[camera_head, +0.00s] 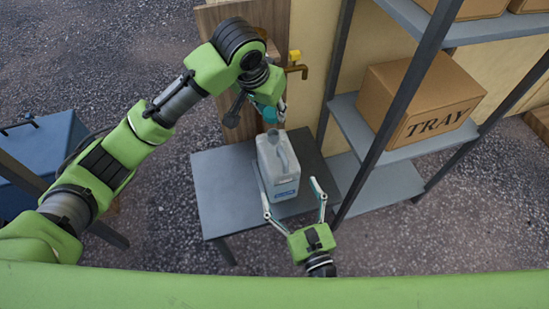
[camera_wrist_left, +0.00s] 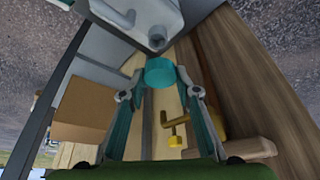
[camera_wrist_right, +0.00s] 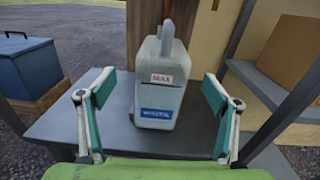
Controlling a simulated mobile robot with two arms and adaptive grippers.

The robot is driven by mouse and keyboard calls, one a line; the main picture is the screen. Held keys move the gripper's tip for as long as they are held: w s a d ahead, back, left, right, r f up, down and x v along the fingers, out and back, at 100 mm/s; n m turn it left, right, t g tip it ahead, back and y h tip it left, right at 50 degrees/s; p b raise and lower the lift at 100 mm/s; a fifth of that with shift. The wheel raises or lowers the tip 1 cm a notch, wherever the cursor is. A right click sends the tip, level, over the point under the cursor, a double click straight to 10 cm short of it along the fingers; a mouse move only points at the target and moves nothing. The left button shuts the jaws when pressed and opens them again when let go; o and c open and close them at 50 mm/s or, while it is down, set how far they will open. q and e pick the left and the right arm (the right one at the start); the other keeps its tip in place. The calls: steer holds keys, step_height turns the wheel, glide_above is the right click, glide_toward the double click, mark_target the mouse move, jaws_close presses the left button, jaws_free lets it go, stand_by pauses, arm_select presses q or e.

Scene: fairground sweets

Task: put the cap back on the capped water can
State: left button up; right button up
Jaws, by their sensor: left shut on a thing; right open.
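The water can (camera_head: 284,188), a grey-white jug with a top handle, stands upright on the grey table. In the left wrist view its uncapped neck (camera_wrist_left: 157,41) shows. The teal cap (camera_wrist_left: 160,71) is between the fingertips of my left gripper (camera_wrist_left: 158,84), which is shut on it. In the head view this gripper (camera_head: 268,104) is behind and above the can, with the cap apart from the neck. My right gripper (camera_head: 291,194) is open and empty at the can's near side. In the right wrist view, its fingers flank the can (camera_wrist_right: 160,95), with gaps.
The grey table (camera_head: 222,190) has free room left of the can. A brass tap (camera_head: 294,68) is on the wall behind. A metal shelf (camera_head: 385,185) with a cardboard box marked TRAY (camera_head: 420,100) stands at right. A blue bin (camera_head: 42,155) is at left.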

mark_target(278, 155)
steer(key=shift+d+m, duration=0.2)
steer(key=shift+m, duration=0.2)
steer(key=x, duration=1.2)
steer(key=shift+w+d+r, duration=0.1)
steer(key=shift+r, duration=0.05)
steer(key=c, duration=1.4)
